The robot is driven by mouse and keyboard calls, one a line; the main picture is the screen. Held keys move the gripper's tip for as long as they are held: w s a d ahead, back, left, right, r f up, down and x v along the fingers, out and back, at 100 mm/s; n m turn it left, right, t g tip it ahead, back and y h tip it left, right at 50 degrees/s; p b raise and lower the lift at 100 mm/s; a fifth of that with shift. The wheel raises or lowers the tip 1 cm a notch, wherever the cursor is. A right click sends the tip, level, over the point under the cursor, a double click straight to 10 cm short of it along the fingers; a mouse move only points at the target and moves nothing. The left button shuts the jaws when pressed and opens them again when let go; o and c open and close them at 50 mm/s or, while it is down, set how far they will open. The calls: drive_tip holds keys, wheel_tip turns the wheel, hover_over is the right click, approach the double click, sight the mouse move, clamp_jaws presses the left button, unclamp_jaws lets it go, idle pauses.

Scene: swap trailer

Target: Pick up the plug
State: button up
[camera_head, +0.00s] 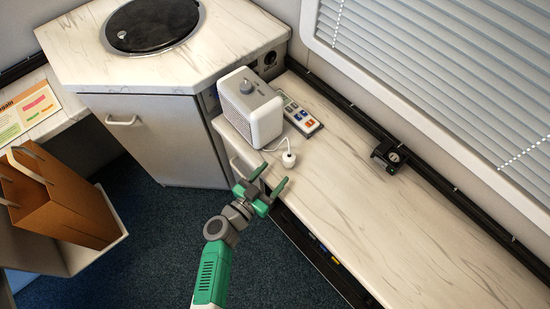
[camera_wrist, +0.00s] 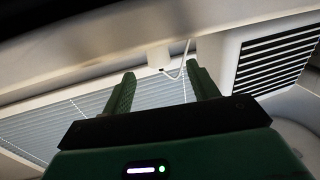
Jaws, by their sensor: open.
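The white plug (camera_head: 289,160) stands on the marble-patterned counter (camera_head: 400,235), with a short white cord running back toward the white heater-like box (camera_head: 251,108). My gripper (camera_head: 268,182) is just in front of the plug, near the counter's front edge, its green fingers open and apart from the plug. In the wrist view the plug (camera_wrist: 159,57) appears beyond and between the open fingertips (camera_wrist: 160,85), with its cord (camera_wrist: 184,58) looping to the right. Nothing is between the fingers.
A remote with coloured buttons (camera_head: 301,117) lies behind the plug beside the box. A small black device (camera_head: 390,157) sits on the black rail by the window blinds (camera_head: 450,70). A cabinet (camera_head: 160,135) stands at the left. The counter to the right is clear.

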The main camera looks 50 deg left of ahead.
sight(285, 163)
drive_tip(key=b+x, duration=0.1)
drive_tip(key=x, duration=0.7)
drive_tip(key=shift+w+d+r+b, duration=0.15)
drive_tip(key=shift+b, duration=0.25)
drive_tip(key=c, duration=1)
drive_tip(key=shift+c, duration=0.2)
